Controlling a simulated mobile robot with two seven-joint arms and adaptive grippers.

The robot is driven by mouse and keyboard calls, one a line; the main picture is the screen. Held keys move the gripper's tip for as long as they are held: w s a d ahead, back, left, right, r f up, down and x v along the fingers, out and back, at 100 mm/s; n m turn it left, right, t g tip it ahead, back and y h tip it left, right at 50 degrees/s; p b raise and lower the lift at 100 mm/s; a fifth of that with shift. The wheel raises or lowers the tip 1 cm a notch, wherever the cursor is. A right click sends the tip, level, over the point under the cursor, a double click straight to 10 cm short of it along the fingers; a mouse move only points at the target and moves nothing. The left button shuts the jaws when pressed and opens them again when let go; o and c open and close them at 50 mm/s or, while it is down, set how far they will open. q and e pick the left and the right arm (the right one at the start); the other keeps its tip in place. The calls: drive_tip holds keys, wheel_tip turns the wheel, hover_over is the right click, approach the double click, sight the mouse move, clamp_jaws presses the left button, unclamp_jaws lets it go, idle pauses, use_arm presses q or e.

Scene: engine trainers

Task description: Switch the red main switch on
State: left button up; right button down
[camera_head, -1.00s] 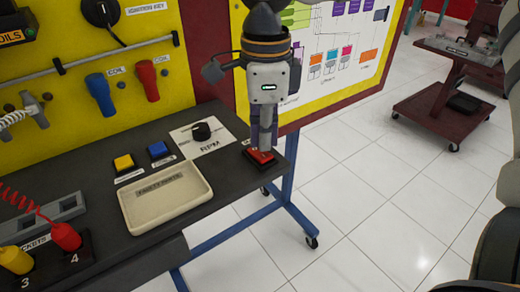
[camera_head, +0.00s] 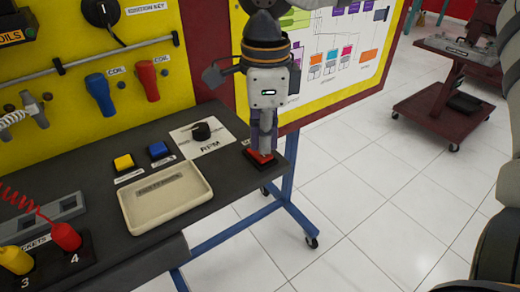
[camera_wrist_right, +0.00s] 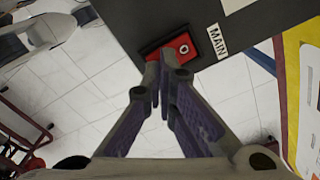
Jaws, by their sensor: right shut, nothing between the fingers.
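The red main switch (camera_head: 256,158) sits in a black base at the right front corner of the dark bench top. My right gripper (camera_head: 264,151) points down over it, shut and empty, and its fingers cover part of the red rocker. In the right wrist view the red rocker (camera_wrist_right: 186,46) shows a white round mark, with the MAIN label beside it. There the closed fingertips (camera_wrist_right: 164,56) overlap the rocker's edge nearest the camera; I cannot tell whether they touch it. My left gripper is out of view.
A cream tray (camera_head: 128,212), a yellow button (camera_head: 123,162), a blue button (camera_head: 158,149) and the black RPM knob (camera_head: 201,131) lie left of the switch. The yellow panel (camera_head: 150,45) stands behind. Open floor lies right of the bench.

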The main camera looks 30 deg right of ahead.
sight(264, 156)
drive_tip(key=shift+f, duration=0.9)
drive_tip(key=shift+r, duration=3.55)
